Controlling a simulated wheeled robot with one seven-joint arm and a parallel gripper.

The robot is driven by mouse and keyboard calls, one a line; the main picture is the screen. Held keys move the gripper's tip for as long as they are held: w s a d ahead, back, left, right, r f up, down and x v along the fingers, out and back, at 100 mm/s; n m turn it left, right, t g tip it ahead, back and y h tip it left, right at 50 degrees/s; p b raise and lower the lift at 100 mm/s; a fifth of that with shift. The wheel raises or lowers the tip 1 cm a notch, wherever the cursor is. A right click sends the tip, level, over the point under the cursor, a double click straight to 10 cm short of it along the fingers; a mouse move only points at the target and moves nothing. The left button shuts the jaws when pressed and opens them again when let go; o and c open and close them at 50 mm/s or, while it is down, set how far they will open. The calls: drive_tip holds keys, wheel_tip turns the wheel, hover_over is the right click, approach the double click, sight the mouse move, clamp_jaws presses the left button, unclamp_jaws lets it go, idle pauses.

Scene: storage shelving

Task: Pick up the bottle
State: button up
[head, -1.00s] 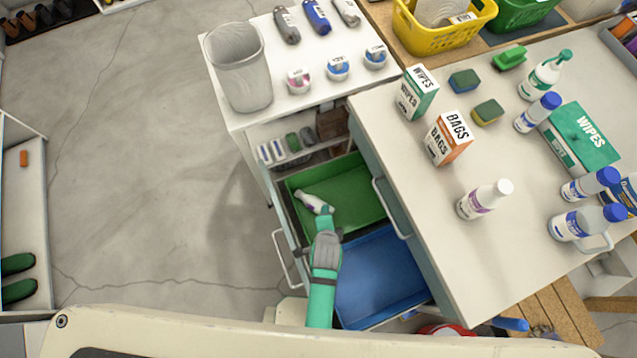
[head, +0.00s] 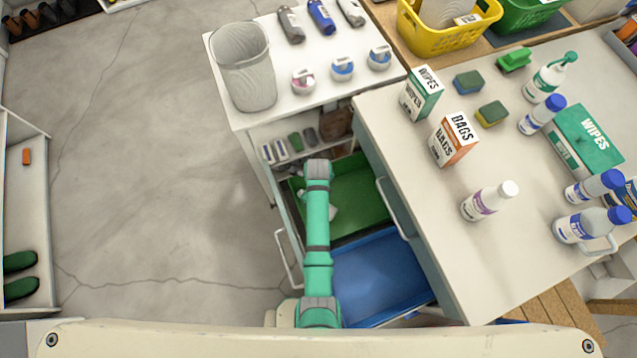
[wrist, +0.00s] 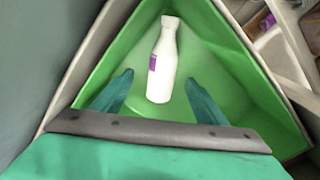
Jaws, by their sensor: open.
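A white bottle (wrist: 162,65) with a purple label lies in the green bin (wrist: 215,50) in the wrist view. In the head view my arm mostly hides it; only a pale bit (head: 333,212) shows beside the arm in the green bin (head: 362,190). My gripper (wrist: 157,85) is open in the wrist view. Its two teal fingers are spread, one on each side of the bottle's lower end, with a gap to the bottle on both sides. In the head view the fingers are hidden behind my arm.
The green bin and a blue bin (head: 380,275) sit in an open drawer beneath the counter (head: 440,215). A wire basket (head: 245,70) stands on the white cabinet. Floor at left is clear.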

drive_tip(key=shift+w+d+f, duration=0.1)
drive_tip(key=shift+f, duration=1.85)
drive_tip(key=shift+w+d+f, duration=0.1)
drive_tip(key=shift+f, duration=1.8)
drive_tip(key=c, duration=1.2)
drive_tip(key=shift+r, duration=0.15)
wheel_tip(320, 180, up, 18)
